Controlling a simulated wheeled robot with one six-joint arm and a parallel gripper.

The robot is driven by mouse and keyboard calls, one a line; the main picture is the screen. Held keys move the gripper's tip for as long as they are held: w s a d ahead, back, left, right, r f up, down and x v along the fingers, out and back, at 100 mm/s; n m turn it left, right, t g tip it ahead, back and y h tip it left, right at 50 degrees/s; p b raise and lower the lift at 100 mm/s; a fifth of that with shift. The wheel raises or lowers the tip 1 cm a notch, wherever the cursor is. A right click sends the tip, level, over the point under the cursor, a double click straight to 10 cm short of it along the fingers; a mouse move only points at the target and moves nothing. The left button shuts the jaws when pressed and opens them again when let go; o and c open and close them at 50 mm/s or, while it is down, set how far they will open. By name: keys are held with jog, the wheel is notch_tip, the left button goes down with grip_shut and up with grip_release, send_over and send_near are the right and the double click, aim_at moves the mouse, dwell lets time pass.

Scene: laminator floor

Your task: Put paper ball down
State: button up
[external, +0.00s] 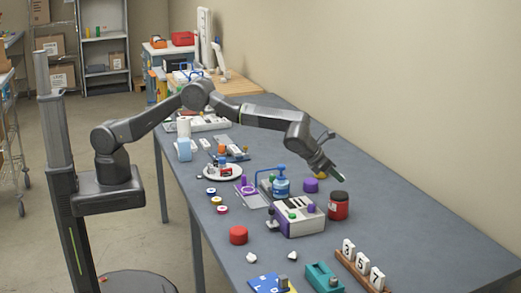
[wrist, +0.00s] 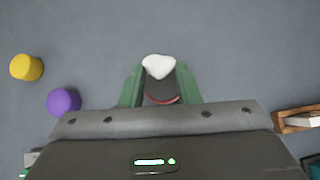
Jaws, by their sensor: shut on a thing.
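My gripper (external: 338,172) is over the right part of the table, above and close to a red jar with a black lid (external: 339,207). In the wrist view, a white crumpled paper ball (wrist: 158,66) sits between the green fingertips of my gripper (wrist: 158,80), which are shut on it. The dark lid of the jar (wrist: 161,91) shows just below the ball. The held ball cannot be made out in the external view. Two other white crumpled pieces, one on the left (external: 251,257) and one on the right (external: 292,255), lie near the table's front edge.
A purple cylinder (external: 310,185) and a yellow one (wrist: 27,67) stand near the jar. The table (external: 420,230) is bare to the right.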

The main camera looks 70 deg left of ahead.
jog(key=shift+f+p, duration=0.4)
jog(key=shift+f, duration=2.1)
jog(key=o, duration=0.9)
jog(key=shift+o, duration=0.2)
jog(key=shift+s+r, duration=0.35)
jog(key=shift+r, duration=0.1)
jog(key=b+v, duration=0.2)
jog(key=v, duration=0.9)
